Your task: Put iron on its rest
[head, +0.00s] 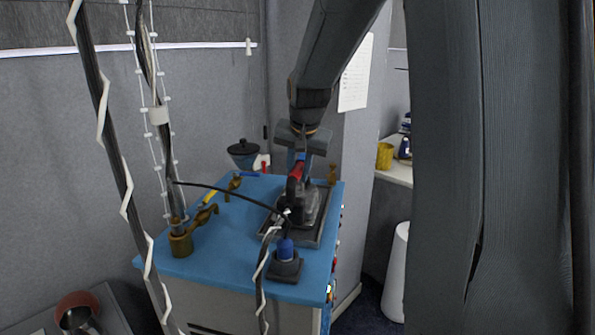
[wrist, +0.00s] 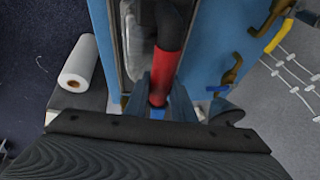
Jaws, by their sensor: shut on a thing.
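The iron (head: 303,203) is grey with a black and red handle, and it is at the dark rest (head: 323,233) on the blue cabinet top. Whether its sole touches the rest cannot be told. My gripper (head: 299,164) is above the iron, shut on its handle. In the wrist view the red part of the iron's handle (wrist: 166,75) sits between the fingers of my gripper (wrist: 160,98). Part of the rest and the iron's body (wrist: 140,45) show beside and behind the handle.
A black cable (head: 225,190) crosses the top to the iron. A white roll (wrist: 79,64) lies beside the cabinet.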

